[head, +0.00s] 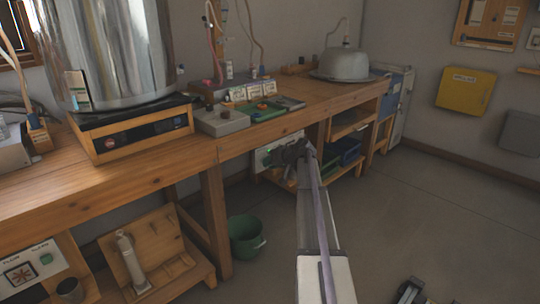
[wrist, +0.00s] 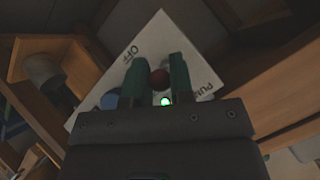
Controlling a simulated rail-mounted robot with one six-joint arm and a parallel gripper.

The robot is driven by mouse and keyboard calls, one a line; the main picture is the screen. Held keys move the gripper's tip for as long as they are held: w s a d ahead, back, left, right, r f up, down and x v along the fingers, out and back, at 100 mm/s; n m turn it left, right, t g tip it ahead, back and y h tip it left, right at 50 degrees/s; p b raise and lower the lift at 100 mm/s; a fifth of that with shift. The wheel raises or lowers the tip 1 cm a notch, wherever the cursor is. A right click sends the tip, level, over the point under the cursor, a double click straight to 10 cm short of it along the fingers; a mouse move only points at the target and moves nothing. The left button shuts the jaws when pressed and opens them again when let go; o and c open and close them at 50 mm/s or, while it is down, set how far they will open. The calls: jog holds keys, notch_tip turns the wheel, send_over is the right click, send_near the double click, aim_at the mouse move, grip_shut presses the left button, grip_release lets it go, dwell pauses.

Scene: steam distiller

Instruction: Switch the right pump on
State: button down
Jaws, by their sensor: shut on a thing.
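In the wrist view a white pump panel (wrist: 150,45) is marked "OFF" and, partly covered, "PU…". A small dark red-brown knob (wrist: 159,78) sits on it between the two green fingertips of my gripper (wrist: 160,70). The gripper is shut on this knob. A green light (wrist: 165,102) glows on the panel just in front of the jaws. In the head view my gripper (head: 290,153) reaches under the bench to the panel (head: 264,157), which is mostly hidden behind it. The exact turn of the knob is hard to read.
The wooden bench top (head: 290,118) overhangs the gripper. A bench leg (head: 215,215) and a green bucket (head: 246,237) stand to the left. The floor (head: 420,215) at the right is mostly clear.

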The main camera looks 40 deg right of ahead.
jog(key=g+p, duration=0.1)
jog(key=r+g+p, duration=0.1)
jog(key=p, duration=0.1)
jog(key=shift+w+r, duration=0.2)
jog(key=shift+r, duration=0.1)
jog(key=shift+w+r+m+g+h+p, duration=0.1)
jog(key=shift+m+g+h+p, duration=0.3)
jog(key=shift+g+p, duration=0.85)
jog(key=shift+g, duration=0.25)
jog(key=c, duration=1)
grip_release()
jog(key=p+v, duration=0.9)
jog(key=v, duration=0.1)
jog(key=shift+r, duration=0.35)
